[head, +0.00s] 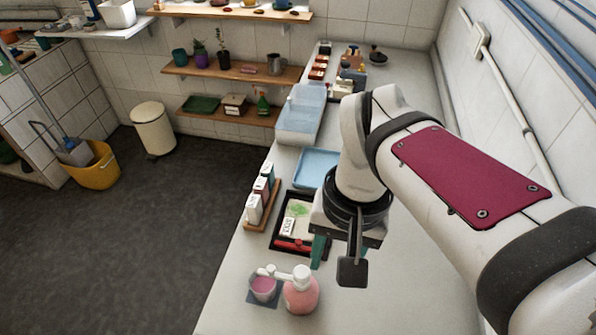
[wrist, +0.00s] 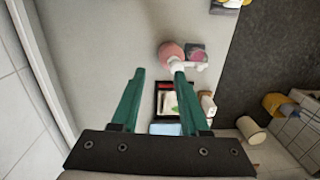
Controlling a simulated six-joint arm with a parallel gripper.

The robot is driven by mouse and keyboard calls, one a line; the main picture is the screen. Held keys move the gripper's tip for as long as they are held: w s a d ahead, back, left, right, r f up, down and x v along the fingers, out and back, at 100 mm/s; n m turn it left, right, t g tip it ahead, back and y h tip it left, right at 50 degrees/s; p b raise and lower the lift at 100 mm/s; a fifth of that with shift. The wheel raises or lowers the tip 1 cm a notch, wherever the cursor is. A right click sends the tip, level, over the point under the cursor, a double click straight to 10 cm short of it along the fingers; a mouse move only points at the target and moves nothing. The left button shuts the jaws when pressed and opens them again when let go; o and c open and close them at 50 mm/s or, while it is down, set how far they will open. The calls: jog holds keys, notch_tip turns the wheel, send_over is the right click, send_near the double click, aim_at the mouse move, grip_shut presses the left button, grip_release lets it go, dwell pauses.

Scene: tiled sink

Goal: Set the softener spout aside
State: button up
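A round pink softener bottle (head: 301,296) stands near the front of the counter. Its white pump head (head: 302,275) has a spout (head: 280,273) pointing left, over a cup of pink liquid (head: 264,288) on a dark blue mat (head: 253,299). In the wrist view, the bottle (wrist: 170,51), spout (wrist: 198,67) and cup (wrist: 195,51) lie beyond the fingertips. My gripper (wrist: 159,73) is open with nothing between its teal fingers; the right fingertip overlaps the pump head in the picture. In the head view, my gripper is above and right of the bottle, apart from it.
Behind the bottle lie a black tray (head: 281,251) with a red-handled item, a wooden rack of cartons (head: 261,226), a blue tray (head: 317,160) and a clear bin (head: 299,120). The counter (head: 235,298) drops to the floor at left. A wall stands at right.

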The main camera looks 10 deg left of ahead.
aim_at(271, 268)
jog(key=w+a+n, duration=0.1)
jog(key=a, duration=0.2)
jog(key=w+a+n, duration=0.1)
jog(key=a, duration=0.3)
jog(key=w+a+n, duration=0.1)
jog(key=a, duration=0.3)
jog(key=shift+w+a+r+n+h, duration=0.15)
jog(key=shift+w+r+n+h, duration=0.15)
jog(key=shift+w+n, duration=0.1)
notch_tip(271, 268, down, 15)
jog(key=shift+f, duration=0.1)
jog(key=shift+c, duration=0.2)
grip_shut()
